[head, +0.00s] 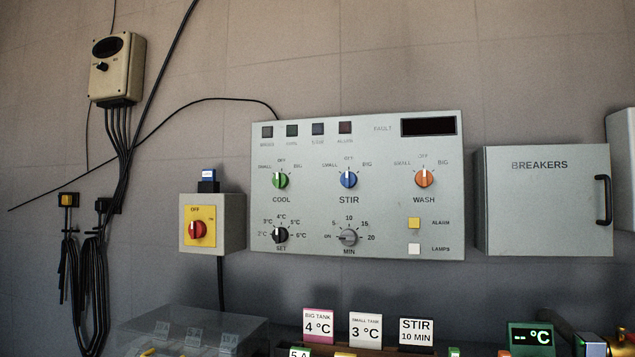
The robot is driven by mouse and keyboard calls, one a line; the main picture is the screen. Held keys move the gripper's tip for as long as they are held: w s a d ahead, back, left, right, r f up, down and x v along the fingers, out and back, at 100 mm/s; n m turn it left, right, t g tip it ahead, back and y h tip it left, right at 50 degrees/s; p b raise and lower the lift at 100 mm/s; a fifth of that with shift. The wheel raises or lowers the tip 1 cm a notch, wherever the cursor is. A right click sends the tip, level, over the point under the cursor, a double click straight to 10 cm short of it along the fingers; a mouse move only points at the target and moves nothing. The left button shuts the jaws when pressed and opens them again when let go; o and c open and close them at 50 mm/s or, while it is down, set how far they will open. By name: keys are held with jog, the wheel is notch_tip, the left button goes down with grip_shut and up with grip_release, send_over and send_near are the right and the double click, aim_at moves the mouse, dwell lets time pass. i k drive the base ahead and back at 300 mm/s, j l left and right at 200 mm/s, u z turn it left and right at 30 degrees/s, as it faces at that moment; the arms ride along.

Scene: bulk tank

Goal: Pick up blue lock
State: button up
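A small blue block with a pale label, which looks like the blue lock (208,176), sits in a dark holder on top of the grey switch box (232,222). The box carries a yellow plate with a red rotary switch (197,229), whose pointer stands near upright. The lock is upright and its lower part is hidden by the dark holder. My gripper does not show in the head view.
A control panel (382,205) with several knobs is to the right of the switch box, then a breaker cabinet (546,215). Cables (95,265) hang at left. Below are a clear-lidded box (190,325) and label cards (319,325). Wall above the lock is clear except a thin cable.

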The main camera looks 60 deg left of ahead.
aim_at(208, 175)
jog(key=j+u, duration=0.1)
jog(key=u, duration=2.7)
jog(key=j, duration=0.1)
